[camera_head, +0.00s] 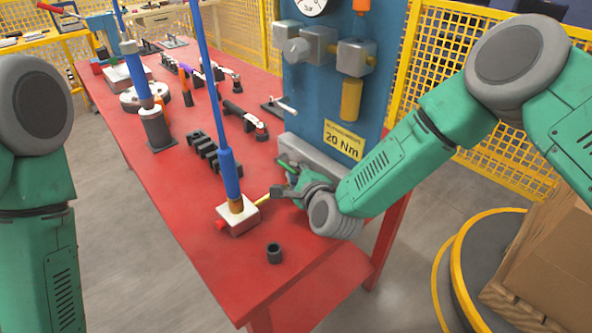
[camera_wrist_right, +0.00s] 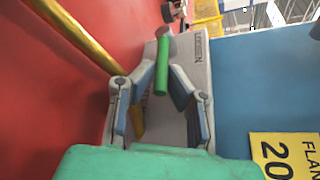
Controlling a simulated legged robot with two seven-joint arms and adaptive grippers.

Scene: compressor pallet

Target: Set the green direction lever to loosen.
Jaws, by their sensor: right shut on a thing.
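The green direction lever (camera_wrist_right: 161,82) stands out from a grey block (camera_wrist_right: 196,92) in the right wrist view. The block bears the printed word LOOSEN along its right side. My right gripper (camera_wrist_right: 162,76) has its two fingertips on either side of the lever and is shut on it. In the head view my right gripper (camera_head: 292,186) is at the grey block by the foot of the blue panel, small and partly hidden by its own wrist. My left arm shows at the left edge, but its gripper is out of view.
A blue tool (camera_head: 228,170) with a yellow rod stands on a white block (camera_head: 236,214) left of my right gripper. A black socket (camera_head: 274,253) stands near the edge of the red table (camera_head: 190,222). The blue panel (camera_head: 310,95) rises behind, with a 20 Nm sign (camera_head: 343,139).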

